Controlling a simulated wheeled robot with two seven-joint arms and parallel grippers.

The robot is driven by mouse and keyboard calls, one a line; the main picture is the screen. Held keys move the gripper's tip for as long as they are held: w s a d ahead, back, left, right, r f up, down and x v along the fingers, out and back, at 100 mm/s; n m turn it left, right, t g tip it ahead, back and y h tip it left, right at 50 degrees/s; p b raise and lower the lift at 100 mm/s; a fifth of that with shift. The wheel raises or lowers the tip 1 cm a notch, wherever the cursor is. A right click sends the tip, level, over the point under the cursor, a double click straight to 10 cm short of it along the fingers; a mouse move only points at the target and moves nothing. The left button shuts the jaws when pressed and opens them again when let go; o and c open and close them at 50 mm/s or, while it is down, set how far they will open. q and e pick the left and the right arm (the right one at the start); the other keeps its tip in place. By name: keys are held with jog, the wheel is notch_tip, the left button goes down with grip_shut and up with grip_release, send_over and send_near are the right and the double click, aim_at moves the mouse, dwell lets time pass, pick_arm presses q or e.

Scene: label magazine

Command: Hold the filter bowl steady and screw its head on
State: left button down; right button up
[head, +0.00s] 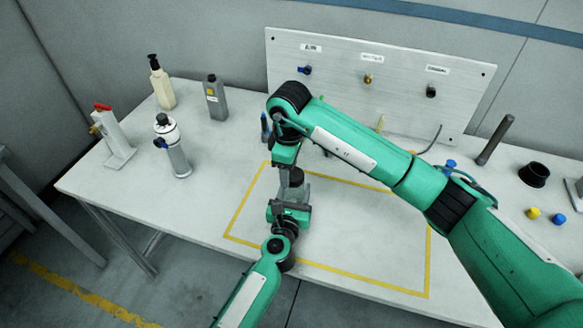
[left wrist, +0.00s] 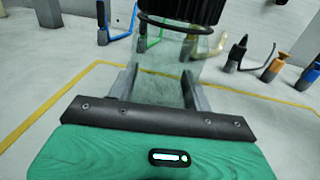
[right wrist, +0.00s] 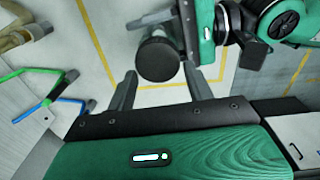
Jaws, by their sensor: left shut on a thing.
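The clear filter bowl (left wrist: 165,75) stands upright between the closed fingers of my left gripper (left wrist: 158,85), which also shows in the head view (head: 289,212). The black ribbed filter head (left wrist: 180,8) is at the bowl's top, with a dark ring at its lower edge; I cannot tell whether its thread is engaged. The head also shows as a dark round top in the right wrist view (right wrist: 157,60). My right gripper (right wrist: 160,80) is above it, fingers apart on either side with gaps showing. Its arm hides part of the head in the head view.
A yellow outline (head: 232,215) marks the table around the work. A pump bottle (head: 161,82), a grey bottle (head: 216,97) and a grey-white canister (head: 172,147) stand at left. A panel with fittings (head: 340,50) stands behind. A black cup (head: 534,174) and small caps lie right.

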pick_arm(q)
jog(key=shift+f, duration=0.1)
pick_arm(e)
jog(key=shift+o, duration=1.3)
jog(key=shift+r, duration=0.1)
pick_arm(q)
jog(key=shift+a, duration=0.15)
pick_arm(e)
jog(key=shift+d+r, duration=0.1)
jog(key=shift+r, duration=2.05)
jog(key=shift+c, duration=0.4)
